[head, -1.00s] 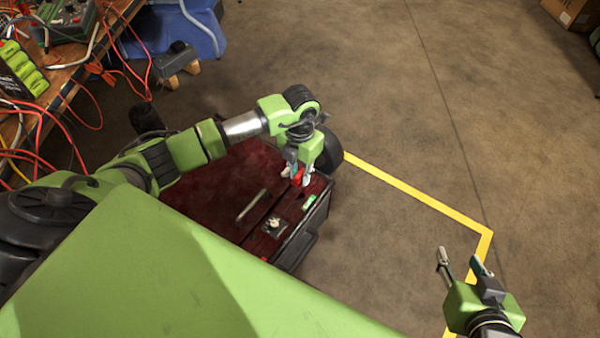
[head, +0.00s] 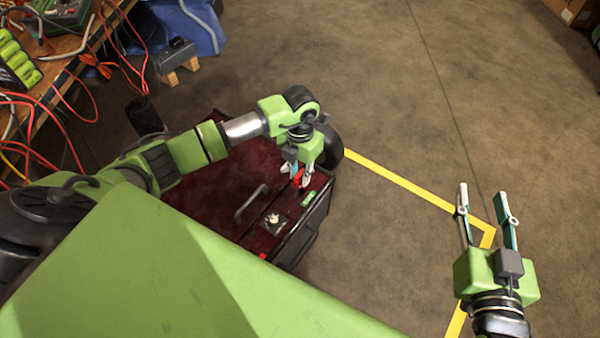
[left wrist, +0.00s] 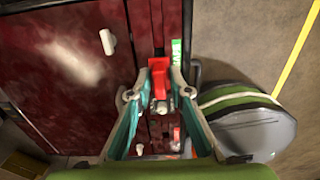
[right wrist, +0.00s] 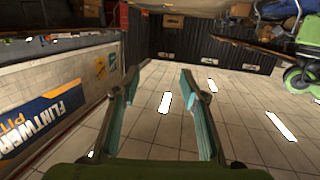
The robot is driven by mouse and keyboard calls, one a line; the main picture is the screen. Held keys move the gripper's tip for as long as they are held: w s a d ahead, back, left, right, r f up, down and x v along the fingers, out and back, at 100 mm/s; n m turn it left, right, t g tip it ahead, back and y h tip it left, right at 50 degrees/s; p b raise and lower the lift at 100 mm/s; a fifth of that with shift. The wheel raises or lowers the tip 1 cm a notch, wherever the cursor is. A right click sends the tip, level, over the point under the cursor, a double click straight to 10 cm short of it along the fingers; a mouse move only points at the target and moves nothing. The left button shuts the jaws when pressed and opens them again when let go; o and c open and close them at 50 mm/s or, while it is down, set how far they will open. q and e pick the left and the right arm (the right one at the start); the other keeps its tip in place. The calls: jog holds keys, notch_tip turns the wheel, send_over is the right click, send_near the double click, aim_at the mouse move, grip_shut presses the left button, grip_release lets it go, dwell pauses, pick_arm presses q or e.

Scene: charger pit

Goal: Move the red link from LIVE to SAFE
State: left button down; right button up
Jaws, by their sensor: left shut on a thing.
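My left gripper (head: 298,178) is shut on the red link (head: 299,178) at the right end of the dark red case. In the left wrist view the red link (left wrist: 159,78) is between the fingertips, beside a green label (left wrist: 176,52). That label (head: 309,199) also shows in the head view, just below the gripper. I cannot read its text or tell whether the link is seated. A small red mark (head: 262,256) is at the case's near edge. My right gripper (head: 488,200) is open and empty over the floor, away from the case.
The dark red case (head: 215,190) has a handle (head: 251,203) and a small metal fitting (head: 273,219) on top. A cluttered bench (head: 75,65) with hanging red cables is at the upper left. Yellow tape (head: 410,190) crosses open floor on the right.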

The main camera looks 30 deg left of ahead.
aim_at(300, 183)
pick_arm(q)
jog(key=shift+f+b, duration=0.7)
jog(key=shift+f, duration=0.25)
jog(key=shift+f+b, duration=0.65)
jog(key=shift+f, duration=0.5)
pick_arm(e)
jog(key=s+a+r+t+y, duration=0.1)
jog(key=s+r+t+y, duration=0.1)
jog(key=r+t, duration=0.6)
jog(key=shift+s+r+y, duration=0.3)
jog(key=shift+s+r, duration=0.35)
jog(key=shift+r, duration=2.8)
pick_arm(q)
jog(key=shift+f, duration=0.1)
pick_arm(e)
jog(key=shift+s+r, duration=0.2)
pick_arm(q)
jog(key=shift+f+b, duration=0.2)
jog(key=shift+b, duration=0.1)
pick_arm(e)
jog(key=shift+s+r+t, duration=0.4)
jog(key=shift+r+t, duration=0.2)
jog(key=shift+r, duration=0.05)
pick_arm(q)
jog(key=shift+f, duration=0.1)
pick_arm(e)
jog(key=shift+s+r+y, duration=0.2)
jog(key=shift+s+y, duration=0.05)
jog(key=shift+y, duration=0.25)
